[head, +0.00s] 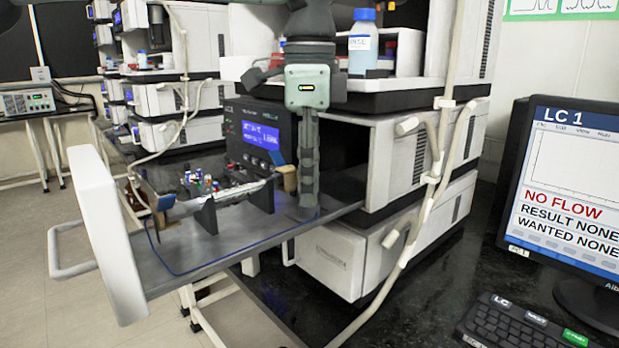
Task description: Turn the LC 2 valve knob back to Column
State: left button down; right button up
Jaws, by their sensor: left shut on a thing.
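My left gripper (308,195) points straight down over the right part of a pulled-out grey drawer (240,243). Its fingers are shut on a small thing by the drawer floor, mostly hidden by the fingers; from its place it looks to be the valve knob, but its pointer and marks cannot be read. A silver column (235,192) lies in black clips just left of the fingers, with a tan fitting (290,180) at its right end, close beside them. A blue tube (185,272) loops over the drawer floor. My right gripper is not in view.
The white drawer front (105,235) with its handle stands at the left. A panel with a blue display (260,135) is behind the column. A monitor (570,190) reads LC 1, NO FLOW. A bottle (362,42) stands on top. Pale tubing hangs at right.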

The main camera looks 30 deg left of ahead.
pick_arm(q)
jog(key=c, duration=1.2)
grip_release()
jog(key=shift+o, duration=0.2)
notch_tip(320, 180, up, 12)
